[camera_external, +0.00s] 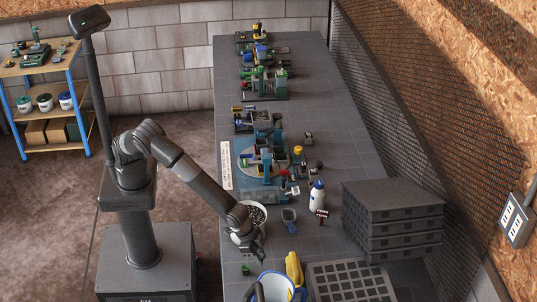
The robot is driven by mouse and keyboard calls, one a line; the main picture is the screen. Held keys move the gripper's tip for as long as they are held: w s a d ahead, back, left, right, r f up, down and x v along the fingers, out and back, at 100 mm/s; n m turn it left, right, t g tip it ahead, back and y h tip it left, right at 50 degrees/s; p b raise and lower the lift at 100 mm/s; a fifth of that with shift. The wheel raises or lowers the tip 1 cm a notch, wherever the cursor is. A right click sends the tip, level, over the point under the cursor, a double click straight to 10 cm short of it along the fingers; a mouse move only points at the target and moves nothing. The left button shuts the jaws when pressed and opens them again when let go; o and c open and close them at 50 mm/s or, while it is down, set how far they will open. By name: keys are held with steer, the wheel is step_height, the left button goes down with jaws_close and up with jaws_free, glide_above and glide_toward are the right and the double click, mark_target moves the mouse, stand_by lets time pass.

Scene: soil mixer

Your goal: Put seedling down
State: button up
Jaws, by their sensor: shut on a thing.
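My gripper (250,257) points down over the near left part of the grey bench (272,252). It is shut on a small green seedling (246,270), which shows just below the fingertips. The seedling is very small in this view, and the fingers hide part of it. I cannot tell whether its lower end touches the bench.
A bucket (275,290) and a yellow object (295,268) are in front to the right. A cell tray (350,284), stacked dark trays (392,222) and a white bottle (317,199) stand farther right.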

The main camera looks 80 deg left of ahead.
glide_above(275, 270)
steer(key=s, duration=0.1)
step_height(275, 270, down, 3)
steer(key=shift+s+a, duration=0.1)
steer(key=shift+a, duration=0.05)
steer(key=shift+f, duration=2)
steer(key=shift+f, duration=0.1)
steer(key=o, duration=1)
steer(key=shift+c, duration=0.2)
